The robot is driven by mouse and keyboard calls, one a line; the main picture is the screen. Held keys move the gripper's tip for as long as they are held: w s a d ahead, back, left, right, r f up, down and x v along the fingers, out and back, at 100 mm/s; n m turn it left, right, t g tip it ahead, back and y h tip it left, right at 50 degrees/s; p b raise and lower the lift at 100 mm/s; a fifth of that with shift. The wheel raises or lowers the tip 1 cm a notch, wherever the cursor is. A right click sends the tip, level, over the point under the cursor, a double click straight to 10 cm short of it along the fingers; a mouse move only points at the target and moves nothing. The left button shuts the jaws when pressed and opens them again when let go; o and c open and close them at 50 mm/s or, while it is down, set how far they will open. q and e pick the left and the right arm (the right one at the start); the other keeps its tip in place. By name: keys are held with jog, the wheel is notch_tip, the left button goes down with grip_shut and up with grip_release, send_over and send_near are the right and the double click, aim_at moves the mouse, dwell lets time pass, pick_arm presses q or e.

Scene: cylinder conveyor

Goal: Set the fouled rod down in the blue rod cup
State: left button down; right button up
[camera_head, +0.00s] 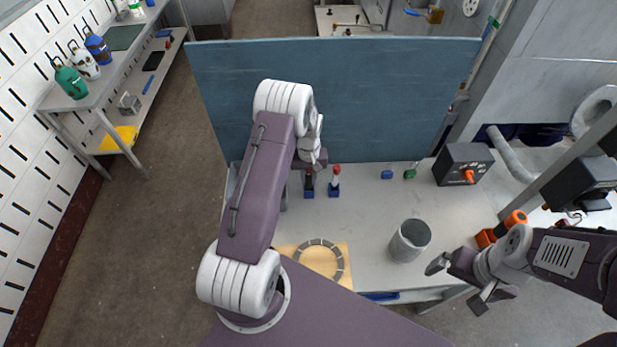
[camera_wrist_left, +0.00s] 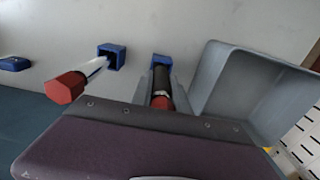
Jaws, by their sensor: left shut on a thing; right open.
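The fouled rod (camera_wrist_left: 162,90), dark with a red end, is between the fingers of my left gripper (camera_wrist_left: 160,88). Its far end meets a blue rod cup (camera_wrist_left: 161,60); I cannot tell how deep it sits. In the head view the dark rod (camera_head: 309,180) looks upright over that cup (camera_head: 309,194), and my left gripper (camera_head: 312,166) is at its upper part, partly hidden by my arm. A clean shiny rod (camera_wrist_left: 97,67) with a red head stands in the neighbouring blue cup (camera_wrist_left: 111,54). My right gripper (camera_head: 458,282) is open and empty at the table's right front.
A grey open bin (camera_wrist_left: 255,85) is right beside my left gripper. A grey cylinder container (camera_head: 409,241), a wooden board with a ring (camera_head: 320,260), small blue (camera_head: 387,174) and green (camera_head: 410,174) pieces and a dark box (camera_head: 462,164) are on the table. A blue panel (camera_head: 385,90) stands behind.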

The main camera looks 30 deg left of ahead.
pick_arm(q)
jog(key=shift+f, duration=0.5)
jog(key=c, duration=1.2)
grip_release()
jog(key=shift+r, duration=0.1)
notch_tip(320, 180, up, 8)
jog(key=shift+r+b, duration=0.15)
jog(key=shift+b, duration=1.05)
jog(key=shift+r, duration=0.4)
